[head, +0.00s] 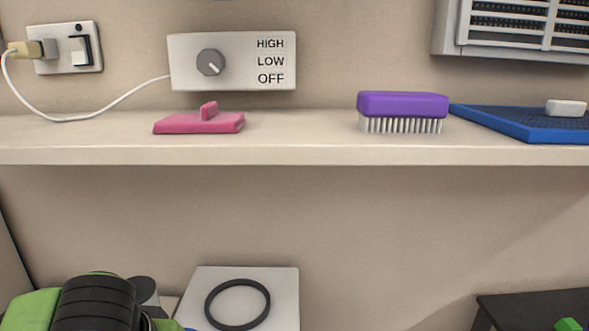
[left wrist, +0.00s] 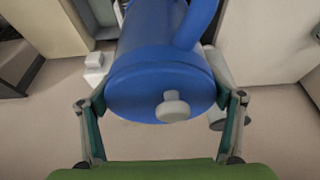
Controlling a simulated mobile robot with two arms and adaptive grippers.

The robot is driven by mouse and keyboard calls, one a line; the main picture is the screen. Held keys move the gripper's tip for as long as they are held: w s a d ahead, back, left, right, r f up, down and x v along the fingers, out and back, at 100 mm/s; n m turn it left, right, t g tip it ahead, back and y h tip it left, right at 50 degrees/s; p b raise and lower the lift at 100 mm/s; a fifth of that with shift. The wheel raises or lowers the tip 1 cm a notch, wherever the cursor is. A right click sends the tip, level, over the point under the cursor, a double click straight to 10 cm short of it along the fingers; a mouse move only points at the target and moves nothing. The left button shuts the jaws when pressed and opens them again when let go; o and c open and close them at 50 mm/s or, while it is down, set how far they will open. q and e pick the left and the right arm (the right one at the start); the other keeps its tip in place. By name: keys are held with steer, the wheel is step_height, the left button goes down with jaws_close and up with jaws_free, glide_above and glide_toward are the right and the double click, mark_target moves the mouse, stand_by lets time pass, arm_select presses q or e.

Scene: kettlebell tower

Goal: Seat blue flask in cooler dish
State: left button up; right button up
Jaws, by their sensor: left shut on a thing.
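The blue flask (left wrist: 155,85) fills the upper middle of the left wrist view, with a pale knob (left wrist: 173,106) on its near end and a blue handle at its upper right. My left gripper (left wrist: 163,97) is shut on the flask, one finger on each side. In the head view my left arm comes in at the lower left; its fingertips are out of frame, and a sliver of blue (head: 172,325) shows beside it. A pale flat-topped block with a dark ring (head: 238,304) is just right of that arm; I cannot tell whether it is the cooler dish. My right gripper is not in view.
A shelf (head: 300,153) above holds a pink holder (head: 200,122), a purple brush (head: 402,108) and a blue tray (head: 500,122). A control box (head: 235,62) with a dial is behind it. A dark stand (head: 500,312) is at lower right.

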arm_select(q)
steer(key=shift+s+f+b, duration=0.15)
steer(key=shift+f+b, duration=0.15)
steer(key=shift+f, duration=0.15)
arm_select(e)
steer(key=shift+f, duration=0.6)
arm_select(q)
steer(key=shift+r, duration=0.2)
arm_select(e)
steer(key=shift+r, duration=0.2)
